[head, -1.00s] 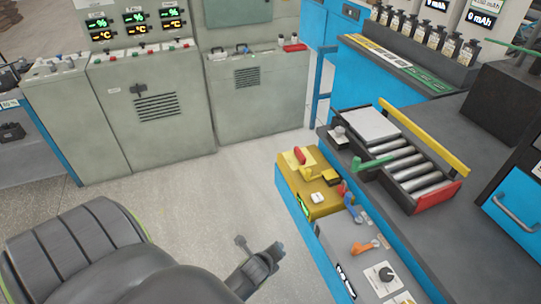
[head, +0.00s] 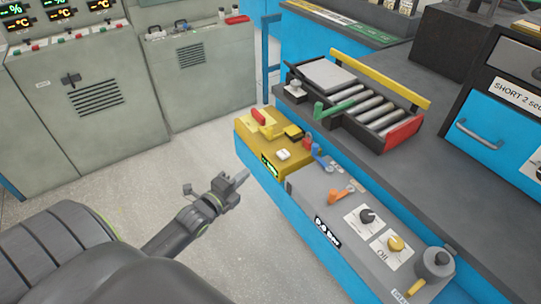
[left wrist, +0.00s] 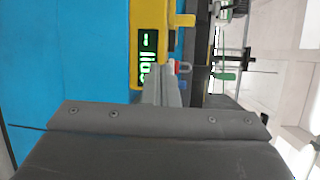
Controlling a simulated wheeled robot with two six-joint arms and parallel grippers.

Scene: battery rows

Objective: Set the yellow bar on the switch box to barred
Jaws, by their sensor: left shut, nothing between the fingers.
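The yellow switch box (head: 272,152) stands at the left end of the counter, with a small green display on its front. A red handle (head: 259,117) stands on a pale plate on its top, and the small yellow bar (head: 268,130) shows beside it. Whether the bar is at barred cannot be read. My left gripper (head: 240,177) is in front of the box, low and apart from it, shut and empty. In the left wrist view, its fingers (left wrist: 165,85) point towards the box (left wrist: 147,75), whose green display is lit. My right gripper is not in view.
A grey panel (head: 325,190) with an orange lever (head: 341,195) and knobs adjoins the box. Behind it is a roller tray (head: 352,112) with a green handle and long yellow rail. Grey cabinets (head: 110,90) stand at the left; the floor between is clear.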

